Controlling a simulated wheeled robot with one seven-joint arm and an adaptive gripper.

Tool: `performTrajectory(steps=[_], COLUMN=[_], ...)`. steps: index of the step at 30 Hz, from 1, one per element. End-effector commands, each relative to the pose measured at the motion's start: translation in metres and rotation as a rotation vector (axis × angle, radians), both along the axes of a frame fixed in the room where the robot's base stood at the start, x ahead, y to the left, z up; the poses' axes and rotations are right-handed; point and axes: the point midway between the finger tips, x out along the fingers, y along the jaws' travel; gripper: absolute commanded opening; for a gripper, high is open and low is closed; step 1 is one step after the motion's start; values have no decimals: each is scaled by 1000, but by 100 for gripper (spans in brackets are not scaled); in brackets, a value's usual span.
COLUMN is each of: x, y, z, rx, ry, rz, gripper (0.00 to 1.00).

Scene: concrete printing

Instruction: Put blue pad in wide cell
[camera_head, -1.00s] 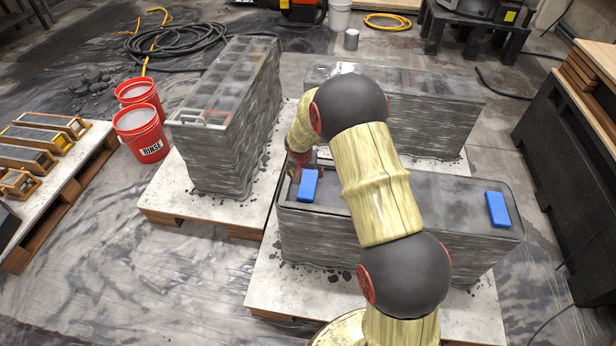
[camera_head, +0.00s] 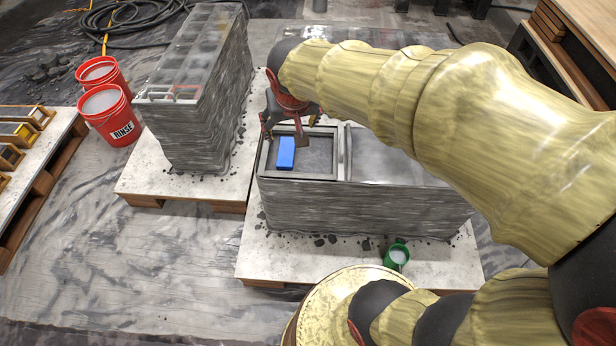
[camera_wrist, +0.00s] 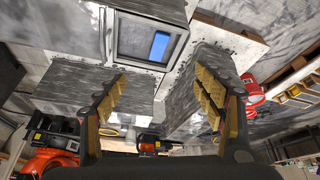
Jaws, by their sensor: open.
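A blue pad (camera_head: 286,153) lies in the left-end cell (camera_head: 318,166) of the front printed block, towards that cell's left side. It also shows in the wrist view (camera_wrist: 159,45), inside a pale-rimmed cell (camera_wrist: 140,58). My gripper (camera_head: 285,131) is at the back edge of this cell, just above and behind the pad in the head view. In the wrist view my gripper (camera_wrist: 160,88) has its two fingers wide apart with nothing between them. The pad is apart from the fingers. My arm hides the right end of the block.
A divider (camera_head: 346,152) separates the left cell from the grey area to its right. A tall printed block (camera_head: 205,120) stands left, near two red buckets (camera_head: 108,115). A green mug (camera_head: 397,256) stands on the pallet in front.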

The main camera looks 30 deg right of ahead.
Motion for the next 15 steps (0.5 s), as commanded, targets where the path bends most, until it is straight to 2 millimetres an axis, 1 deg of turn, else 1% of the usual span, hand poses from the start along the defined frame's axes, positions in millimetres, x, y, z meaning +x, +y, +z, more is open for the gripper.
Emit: performTrajectory(steps=[1, 3, 5, 6, 9, 12, 15], x=[-20, -45, -67, -81, -114, -140, -157], y=[6, 13, 20, 24, 34, 42, 48], z=[10, 19, 25, 28, 32, 32, 31], rx=[1, 5, 8, 11, 17, 22, 26], ry=[-11, -16, -19, -23, -30, -37, -42], rz=[24, 60, 93, 115, 168, 215, 248], gripper=[69, 69, 69, 69, 69, 69, 69])
